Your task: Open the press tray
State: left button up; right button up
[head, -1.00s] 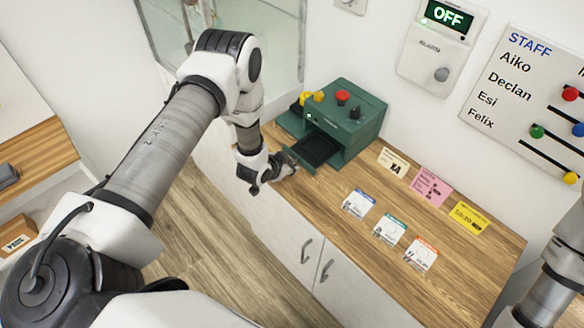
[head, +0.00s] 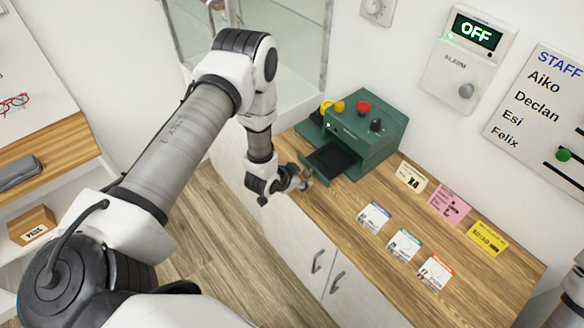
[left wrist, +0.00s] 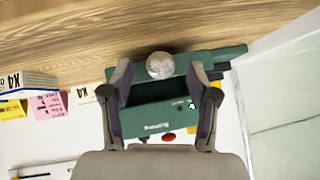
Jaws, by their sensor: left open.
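The green press (head: 372,115) stands on the wooden counter, with a red button and a dark knob on top. Its tray (head: 334,160) sticks out from the front, and its dark inside shows. My left gripper (head: 303,180) is open at the tray's front edge. In the left wrist view the fingers of my left gripper (left wrist: 160,76) stand apart on both sides of a round silver knob (left wrist: 160,65) by the tray front. I cannot tell if they touch it. My right gripper is out of view.
Several cards, including a pink one (head: 449,205) and a yellow one (head: 487,239), lie on the counter (head: 440,295) right of the press. An alarm box (head: 468,65) reading OFF and a staff board (head: 540,110) hang on the wall. A glass panel (head: 290,45) stands behind my left arm.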

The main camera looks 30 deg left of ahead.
pick_arm(q)
jog(key=v, duration=1)
jog(key=shift+s, duration=0.2)
jog(key=s+d+f+g+b, duration=0.2)
jog(key=s+d+f+b, duration=0.1)
jog(key=s+f, duration=0.35)
jog(key=s+d+f+g+b, duration=0.3)
jog(key=s+f+b, duration=0.15)
jog(key=f, duration=0.25)
jog(key=s+n+g+y, duration=0.1)
jog(key=s+n+g, duration=0.3)
jog(key=s, duration=0.8)
jog(key=shift+s+a+f+n, duration=0.2)
jog(key=shift+a+f+n, duration=0.05)
jog(key=shift+n, duration=0.45)
jog(key=shift+w+d, duration=0.1)
